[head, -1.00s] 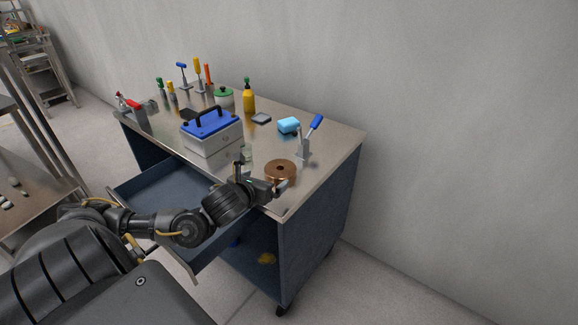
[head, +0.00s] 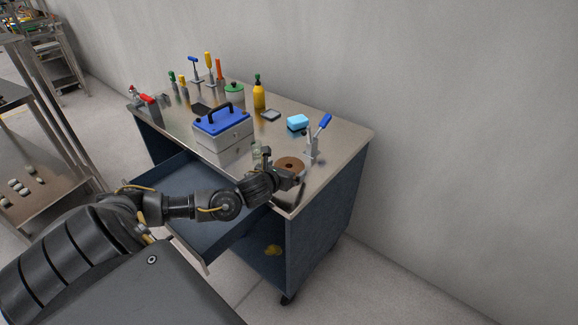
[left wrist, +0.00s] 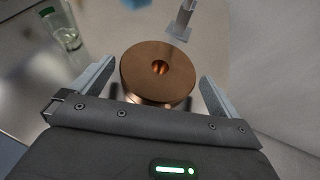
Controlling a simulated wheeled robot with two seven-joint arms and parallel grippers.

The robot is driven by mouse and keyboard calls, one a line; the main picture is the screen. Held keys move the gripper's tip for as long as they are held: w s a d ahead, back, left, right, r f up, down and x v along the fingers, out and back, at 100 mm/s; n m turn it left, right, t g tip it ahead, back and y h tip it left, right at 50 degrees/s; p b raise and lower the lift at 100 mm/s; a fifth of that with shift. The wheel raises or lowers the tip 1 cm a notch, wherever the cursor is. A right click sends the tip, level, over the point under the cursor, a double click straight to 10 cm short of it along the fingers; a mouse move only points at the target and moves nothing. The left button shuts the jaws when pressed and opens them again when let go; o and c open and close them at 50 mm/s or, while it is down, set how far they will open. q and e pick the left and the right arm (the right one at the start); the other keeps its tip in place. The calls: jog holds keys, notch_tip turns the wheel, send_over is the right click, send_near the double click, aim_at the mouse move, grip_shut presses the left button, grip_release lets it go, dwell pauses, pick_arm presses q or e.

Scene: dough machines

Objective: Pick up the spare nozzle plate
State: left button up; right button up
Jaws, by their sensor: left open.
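The spare nozzle plate (head: 289,163) looks like a thick copper-brown disc with a central hole. It lies flat near the front right edge of the metal cart top. In the left wrist view the disc (left wrist: 150,75) shows between the two fingers, with a gap on each side. My left gripper (head: 299,178) is at the near side of the disc and hides part of it in the head view. Its open fingers also show in the left wrist view (left wrist: 157,75). How far the fingertips are above the top is hard to tell. My right gripper is out of view.
A toggle clamp with a blue handle (head: 324,122) stands just behind the disc. A small glass jar (left wrist: 64,36) is to its left. A blue-lidded box (head: 222,130) and a light-blue sponge (head: 298,122) are farther off. An open drawer (head: 205,227) juts out below.

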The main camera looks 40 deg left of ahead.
pick_arm(q)
jog(key=shift+x, duration=1.15)
jog(key=c, duration=1.4)
jog(key=shift+w+r, duration=0.1)
jog(key=shift+r, duration=0.05)
